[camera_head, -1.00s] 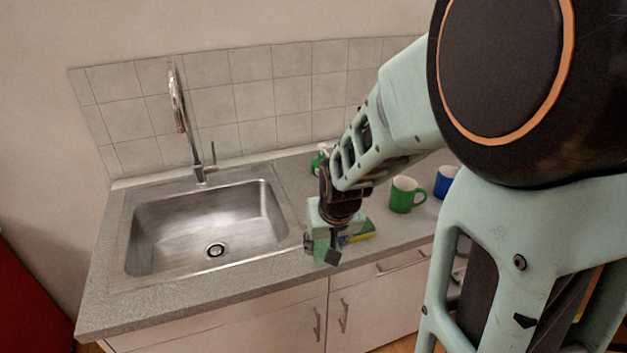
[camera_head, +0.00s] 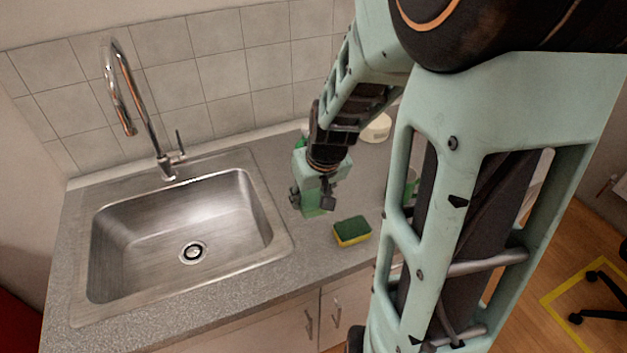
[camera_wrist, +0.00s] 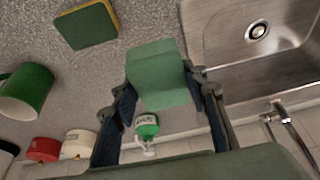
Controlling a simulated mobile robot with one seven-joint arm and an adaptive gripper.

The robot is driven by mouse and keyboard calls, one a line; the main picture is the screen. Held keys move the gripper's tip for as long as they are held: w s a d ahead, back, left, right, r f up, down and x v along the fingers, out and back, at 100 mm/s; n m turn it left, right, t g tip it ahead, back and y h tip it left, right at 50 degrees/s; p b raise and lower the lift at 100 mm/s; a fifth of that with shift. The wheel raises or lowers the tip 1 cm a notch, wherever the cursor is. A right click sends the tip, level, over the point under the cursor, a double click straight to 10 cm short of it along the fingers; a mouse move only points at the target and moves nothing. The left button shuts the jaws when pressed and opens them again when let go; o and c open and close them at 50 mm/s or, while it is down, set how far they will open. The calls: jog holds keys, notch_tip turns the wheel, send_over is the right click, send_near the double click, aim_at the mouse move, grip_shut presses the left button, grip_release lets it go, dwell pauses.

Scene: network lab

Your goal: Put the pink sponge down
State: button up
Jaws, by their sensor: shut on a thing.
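No pink sponge shows in either view. My gripper (camera_head: 316,205) is shut on a plain green block (camera_wrist: 158,78), sponge-like in shape, which sits between the two fingers in the wrist view. In the head view the block (camera_head: 318,208) shows only in part under the gripper, at the counter just right of the sink. I cannot tell whether it touches the counter. A yellow and green sponge (camera_head: 352,231) lies on the counter to the right and nearer the front edge. It also shows in the wrist view (camera_wrist: 87,25), apart from the held block.
The steel sink (camera_head: 190,235) with its tap (camera_head: 165,160) is left of my gripper. A green mug (camera_wrist: 27,90), a red item (camera_wrist: 43,150), a white item (camera_wrist: 78,144) and a green bottle (camera_wrist: 147,127) stand on the counter (camera_wrist: 85,78). Bare counter surrounds the sponge.

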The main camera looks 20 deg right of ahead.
jog(key=s+d+r+p, duration=0.25)
jog(key=s+d, duration=0.45)
jog(key=d, duration=0.4)
jog(key=w+a+f+b, duration=0.1)
jog(key=w+f, duration=0.2)
jog(key=w, duration=0.1)
jog(key=w+f+b, duration=0.2)
jog(key=w+f, duration=0.1)
jog(key=w, duration=0.1)
jog(key=w+a+f+b, duration=0.1)
jog(key=w+f+b, duration=0.1)
jog(key=w, duration=0.3)
jog(key=shift+a+f, duration=0.35)
jog(key=shift+f, duration=0.35)
jog(key=shift+w+f+b, duration=0.2)
jog(key=shift+f+b, duration=0.15)
jog(key=shift+b, duration=0.15)
jog(key=b+x, duration=0.2)
jog(key=x, duration=0.1)
jog(key=shift+s+f, duration=0.2)
jog(key=shift+s, duration=0.15)
jog(key=shift+f+b, duration=0.2)
jog(key=shift+b, duration=0.2)
jog(key=o, duration=1)
